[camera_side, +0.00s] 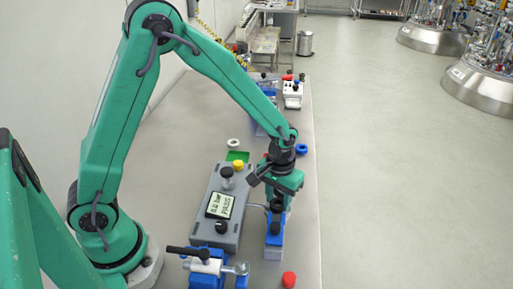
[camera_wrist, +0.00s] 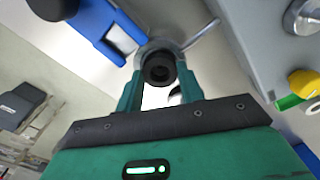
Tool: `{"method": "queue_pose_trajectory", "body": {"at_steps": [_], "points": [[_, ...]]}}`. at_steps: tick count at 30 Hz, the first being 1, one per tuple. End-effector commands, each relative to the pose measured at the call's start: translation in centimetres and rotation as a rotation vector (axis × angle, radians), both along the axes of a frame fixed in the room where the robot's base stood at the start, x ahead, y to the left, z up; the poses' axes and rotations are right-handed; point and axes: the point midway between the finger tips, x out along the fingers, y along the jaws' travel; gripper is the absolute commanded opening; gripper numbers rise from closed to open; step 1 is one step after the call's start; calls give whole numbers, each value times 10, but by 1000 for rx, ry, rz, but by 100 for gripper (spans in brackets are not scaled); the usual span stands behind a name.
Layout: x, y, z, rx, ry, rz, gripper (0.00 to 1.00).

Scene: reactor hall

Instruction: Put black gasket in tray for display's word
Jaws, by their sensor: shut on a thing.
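My gripper (camera_wrist: 158,85) points down beside the grey test box (camera_side: 232,190) in the side view. In the wrist view its two green fingers are shut on a black ring-like part (camera_wrist: 158,68), apparently the black gasket. The display (camera_side: 220,205) on the grey box seems to read "0.0 bar" and "PASS". A green tray (camera_side: 238,156) lies just beyond the box, partly hidden by it. No tray labels can be read.
A blue fixture with a black knob (camera_side: 275,228) stands near my gripper. A blue clamp (camera_side: 207,268) is in front of the box. A white ring (camera_side: 233,142), blue ring (camera_side: 301,148) and red part (camera_side: 289,279) lie on the bench. Its right strip is mostly clear.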

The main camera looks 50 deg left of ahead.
Motion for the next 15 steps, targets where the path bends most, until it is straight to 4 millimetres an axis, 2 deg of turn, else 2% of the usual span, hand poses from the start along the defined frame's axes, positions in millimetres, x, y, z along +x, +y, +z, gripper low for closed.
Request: {"method": "queue_pose_trajectory", "body": {"at_steps": [15], "points": [[0, 0, 22, -1, -1, 0, 25]]}}
